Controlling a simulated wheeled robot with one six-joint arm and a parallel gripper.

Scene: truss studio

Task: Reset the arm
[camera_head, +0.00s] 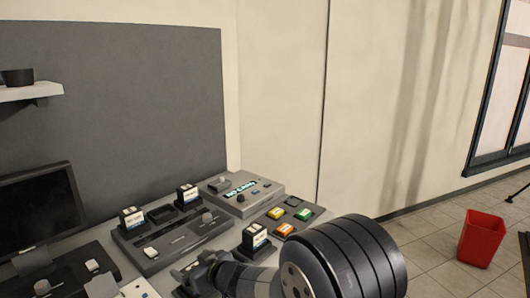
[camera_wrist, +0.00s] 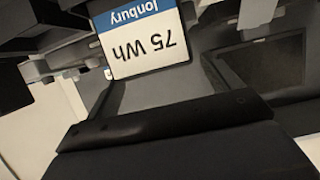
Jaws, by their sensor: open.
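My arm (camera_head: 340,262) reaches in from the lower right in the head view, with dark ribbed rings at its near end. My gripper (camera_head: 203,272) is at the front edge of the desk, low in the picture, and is open. It is just left of and below a black battery block with a white label (camera_head: 255,238). In the wrist view a label reading "75 Wh" (camera_wrist: 145,48) on a blue and white face appears upside down, close to the camera. No object is visibly held. The fingertips are hard to make out.
A grey dock (camera_head: 175,240) carries two more labelled blocks. A monitor (camera_head: 40,208) stands left. A red bin (camera_head: 481,238) stands on open floor right.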

